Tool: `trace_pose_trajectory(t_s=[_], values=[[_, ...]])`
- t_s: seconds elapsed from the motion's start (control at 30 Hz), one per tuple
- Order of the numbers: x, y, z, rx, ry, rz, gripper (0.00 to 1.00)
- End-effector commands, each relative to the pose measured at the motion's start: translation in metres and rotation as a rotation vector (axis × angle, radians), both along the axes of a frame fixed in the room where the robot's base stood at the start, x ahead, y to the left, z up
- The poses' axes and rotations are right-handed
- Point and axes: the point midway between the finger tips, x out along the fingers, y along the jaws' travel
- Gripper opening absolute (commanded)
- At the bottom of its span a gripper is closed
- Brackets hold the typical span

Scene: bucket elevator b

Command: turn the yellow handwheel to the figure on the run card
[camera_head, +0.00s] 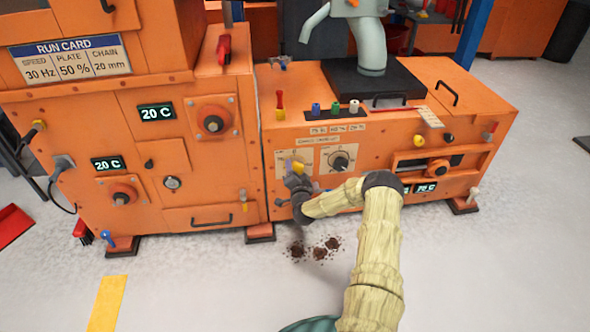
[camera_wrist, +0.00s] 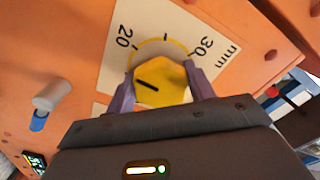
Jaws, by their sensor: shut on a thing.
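The yellow handwheel (camera_wrist: 165,72) sits in front of a white scale plate (camera_wrist: 183,22). In the head view the handwheel (camera_head: 299,168) is on the orange machine's front, partly hidden by my gripper (camera_head: 296,182). In the wrist view my gripper (camera_wrist: 161,90) is shut on the handwheel, one finger on each side. The plate shows 20, 30 and mm. A black line on the wheel's face points left in that view, on the 20 side, below the 20. The run card (camera_head: 76,59) reads speed 30 Hz, plate 50 %, chain 20 mm.
A black dial (camera_head: 340,161) is just right of the handwheel. A grey peg (camera_wrist: 52,94) sticks out left of it in the wrist view. Dark debris (camera_head: 319,252) lies on the floor below. A row of coloured knobs (camera_head: 335,107) stands above.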

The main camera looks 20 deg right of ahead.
Motion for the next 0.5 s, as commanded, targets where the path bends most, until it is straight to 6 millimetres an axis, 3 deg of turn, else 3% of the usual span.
trace_pose_trajectory(t_s=[0.5], values=[[-0.0009,0.0006,-0.0015,0.246,-0.067,0.0,0.31]])
